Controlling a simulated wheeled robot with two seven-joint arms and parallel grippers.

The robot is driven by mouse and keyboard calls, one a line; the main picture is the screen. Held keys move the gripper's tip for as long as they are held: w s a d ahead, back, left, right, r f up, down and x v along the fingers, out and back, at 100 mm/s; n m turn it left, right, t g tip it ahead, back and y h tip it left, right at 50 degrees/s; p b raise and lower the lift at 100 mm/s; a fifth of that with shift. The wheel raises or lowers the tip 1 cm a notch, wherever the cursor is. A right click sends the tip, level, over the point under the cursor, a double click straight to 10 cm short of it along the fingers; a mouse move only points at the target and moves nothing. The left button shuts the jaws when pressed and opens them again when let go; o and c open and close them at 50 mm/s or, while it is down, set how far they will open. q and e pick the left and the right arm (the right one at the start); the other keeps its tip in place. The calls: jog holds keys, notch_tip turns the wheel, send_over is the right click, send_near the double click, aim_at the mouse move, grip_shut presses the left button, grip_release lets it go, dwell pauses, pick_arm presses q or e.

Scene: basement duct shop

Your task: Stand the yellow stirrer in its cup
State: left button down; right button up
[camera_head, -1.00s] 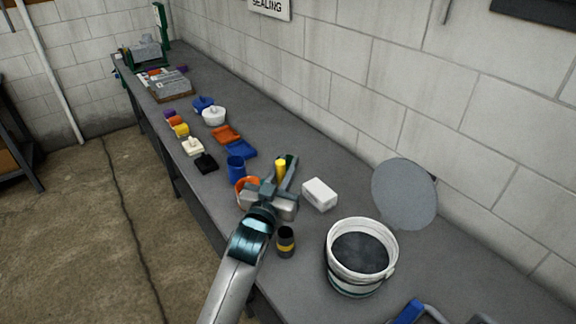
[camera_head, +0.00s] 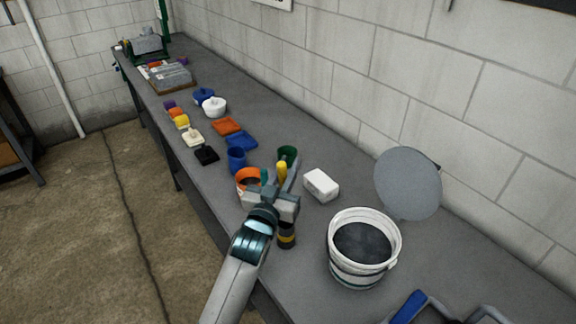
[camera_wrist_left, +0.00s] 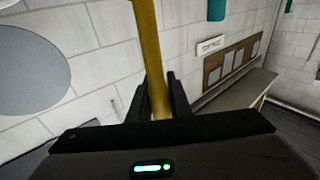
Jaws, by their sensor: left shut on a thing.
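My left gripper (camera_head: 281,189) is shut on the yellow stirrer (camera_head: 282,172), which stands roughly upright above the bench. In the left wrist view the stirrer (camera_wrist_left: 154,60) rises between the fingers. A dark cup with a yellow band (camera_head: 286,239) stands just below the gripper in the picture, its top partly hidden by the gripper. An orange cup (camera_head: 243,177), a blue cup (camera_head: 237,161) and a green cup (camera_head: 288,153) stand beyond. A teal stick (camera_head: 265,176) shows by the orange cup; whether it stands inside is unclear.
A white box (camera_head: 321,185) lies right of the gripper. A white bucket (camera_head: 342,265) with dark contents stands nearer, a grey disc (camera_head: 408,183) behind it. Orange and blue trays (camera_head: 241,141) and small lidded pots lie farther along the bench. The wall bounds the right side.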

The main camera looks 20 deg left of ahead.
pick_arm(q)
notch_tip(320, 180, down, 9)
jog(key=b, duration=0.5)
jog(key=shift+r, duration=0.2)
dwell(0.3)
dwell(0.3)
jog(key=c, duration=1.5)
grip_release()
jog(key=shift+c, duration=0.2)
jog(key=s+f+b, duration=0.2)
jog(key=s+b, duration=0.4)
jog(key=s, duration=1.1)
jog(key=shift+s+a, duration=0.15)
jog(key=shift+a, duration=0.25)
